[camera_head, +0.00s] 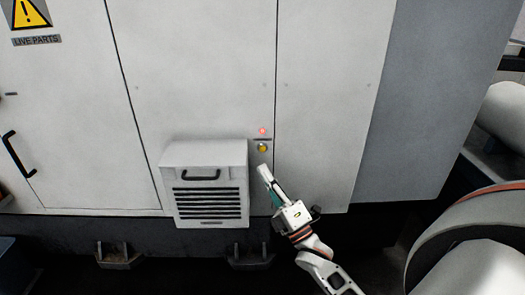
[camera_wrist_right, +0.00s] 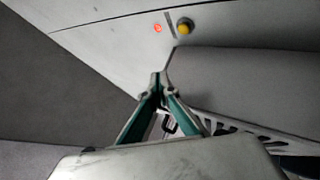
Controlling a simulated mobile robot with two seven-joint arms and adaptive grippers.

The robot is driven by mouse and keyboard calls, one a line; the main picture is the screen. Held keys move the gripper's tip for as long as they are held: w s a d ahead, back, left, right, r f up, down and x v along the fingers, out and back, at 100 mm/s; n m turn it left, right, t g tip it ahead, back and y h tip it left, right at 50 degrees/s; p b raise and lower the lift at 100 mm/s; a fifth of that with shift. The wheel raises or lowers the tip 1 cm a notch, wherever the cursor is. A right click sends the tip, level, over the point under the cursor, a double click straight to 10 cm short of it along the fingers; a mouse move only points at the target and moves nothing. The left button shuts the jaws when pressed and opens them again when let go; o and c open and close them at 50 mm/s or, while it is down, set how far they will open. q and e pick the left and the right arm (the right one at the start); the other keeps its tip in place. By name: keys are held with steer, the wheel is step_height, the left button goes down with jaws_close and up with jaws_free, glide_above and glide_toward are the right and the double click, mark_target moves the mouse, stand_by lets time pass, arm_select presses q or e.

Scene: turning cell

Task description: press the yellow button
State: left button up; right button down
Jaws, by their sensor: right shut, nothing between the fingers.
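The yellow button (camera_head: 262,148) is a small round knob on the light grey cabinet front, just below a lit red lamp (camera_head: 262,130). In the right wrist view the yellow button (camera_wrist_right: 185,26) and the red lamp (camera_wrist_right: 158,28) show near the top, beyond the fingertips. My right gripper (camera_head: 264,171) is shut and empty, below the button in the head view and apart from it. Its fingertips also meet in the right wrist view (camera_wrist_right: 160,77). My left gripper is in neither view.
A vented box (camera_head: 206,158) with a black handle sticks out from the cabinet left of my right gripper. A door handle (camera_head: 12,158) and a warning sign (camera_head: 28,14) are farther left. The cabinet front (camera_head: 325,90) right of the button is flat and clear.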

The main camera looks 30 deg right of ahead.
mark_target(262, 149)
steer(key=shift+w+d+b, duration=0.35)
steer(key=shift+w+d, duration=0.3)
steer(key=shift+w, duration=0.4)
steer(key=shift+w+d+b, duration=0.3)
steer(key=shift+w+d, duration=0.35)
steer(key=shift+w, duration=0.45)
steer(key=shift+w+d+b, duration=0.35)
steer(key=shift+w+d, duration=0.3)
steer(key=shift+w, duration=0.4)
steer(key=shift+w+d, duration=0.1)
steer(key=shift+w, duration=0.05)
steer(key=shift+w+d, duration=0.15)
steer(key=shift+w, duration=0.1)
steer(key=shift+w+d+b, duration=0.2)
steer(key=shift+w+b, duration=0.1)
steer(key=shift+b, duration=0.05)
steer(key=shift+s+a, duration=0.1)
steer(key=shift+s+a+p, duration=0.3)
steer(key=shift+s+a, duration=0.05)
steer(key=shift+s, duration=0.25)
